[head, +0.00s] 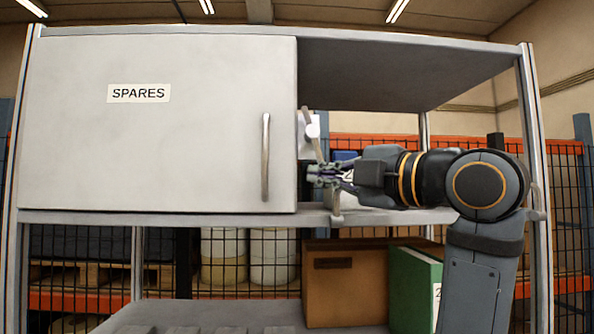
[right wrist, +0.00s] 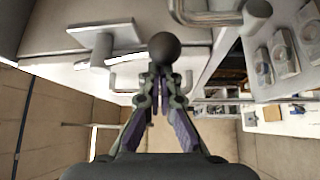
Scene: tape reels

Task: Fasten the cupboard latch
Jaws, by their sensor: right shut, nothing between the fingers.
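The grey cupboard door (head: 200,80), labelled SPARES, appears closed, with a vertical bar handle (head: 265,157) near its right edge. Just right of that edge is the latch, a white mount (head: 312,131) with a slim lever (head: 307,118) that leans, its lower end running down toward my right gripper. My right gripper (head: 315,175) comes in from the right, its fingers shut and empty beside the lever's lower end. In the right wrist view, a dark round knob (right wrist: 164,47) is just beyond the shut fingertips (right wrist: 160,75); I cannot tell whether they touch. My left gripper is out of view.
An open shelf bay lies right of the door, under the top panel (head: 390,70). A hook-like bracket (head: 336,208) sits on the shelf edge below the gripper. A brown box (head: 345,285) and a green binder (head: 410,285) stand lower down.

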